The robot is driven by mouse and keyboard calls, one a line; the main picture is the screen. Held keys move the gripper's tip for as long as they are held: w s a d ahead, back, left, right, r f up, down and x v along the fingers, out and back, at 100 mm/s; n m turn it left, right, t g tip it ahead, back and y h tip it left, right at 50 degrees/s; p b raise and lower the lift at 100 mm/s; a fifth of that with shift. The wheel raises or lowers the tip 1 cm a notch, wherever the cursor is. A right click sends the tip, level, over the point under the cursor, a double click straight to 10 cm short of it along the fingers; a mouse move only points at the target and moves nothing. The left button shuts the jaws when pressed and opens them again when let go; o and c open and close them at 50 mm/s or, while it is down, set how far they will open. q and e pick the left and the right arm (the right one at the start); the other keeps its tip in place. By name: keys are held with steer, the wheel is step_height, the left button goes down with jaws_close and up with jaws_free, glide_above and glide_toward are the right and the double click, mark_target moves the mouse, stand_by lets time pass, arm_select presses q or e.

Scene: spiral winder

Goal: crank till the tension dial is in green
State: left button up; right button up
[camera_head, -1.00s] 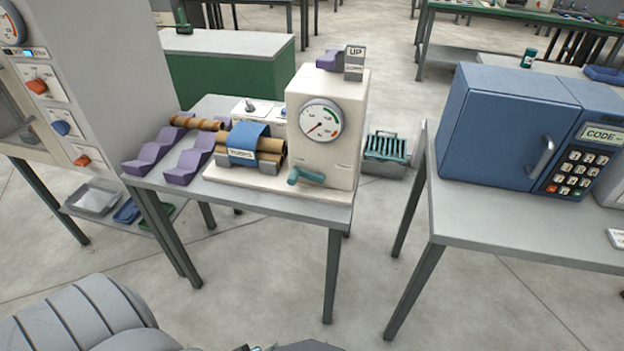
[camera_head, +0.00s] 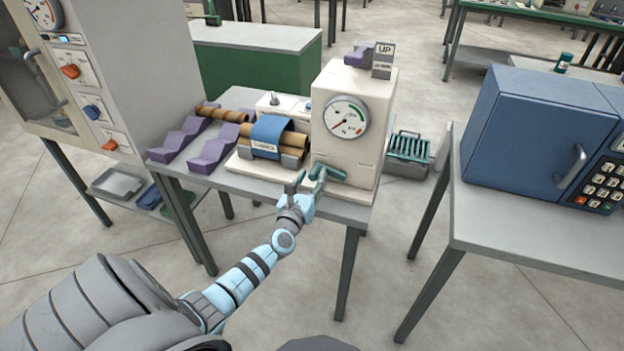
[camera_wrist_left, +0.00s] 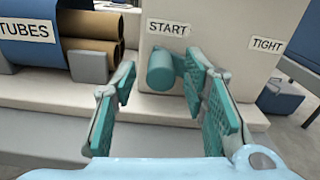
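The winder (camera_head: 345,85) is a cream box on a grey table, with a white tension dial (camera_head: 346,117) on its front. The dial's red needle points to the lower left, and green marks show on its right side. A teal crank (camera_head: 332,172) sits low on the front. My left gripper (camera_head: 307,181) is just in front of the crank, with its fingers apart. In the left wrist view, the crank's round knob (camera_wrist_left: 161,72) shows beyond and between the open fingertips, near the START label (camera_wrist_left: 168,28). The TIGHT label (camera_wrist_left: 267,44) is to the right. My right gripper is not in view.
Brown tubes under a blue strap (camera_head: 269,131) lie left of the dial box. Purple cradles (camera_head: 212,150) stand farther left. A blue cabinet with a keypad (camera_head: 525,130) is on the right table. A tall grey panel (camera_head: 120,70) stands at left.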

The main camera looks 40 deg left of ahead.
arm_select(q)
steer(key=shift+w+a, duration=0.15)
steer(key=shift+w, duration=0.35)
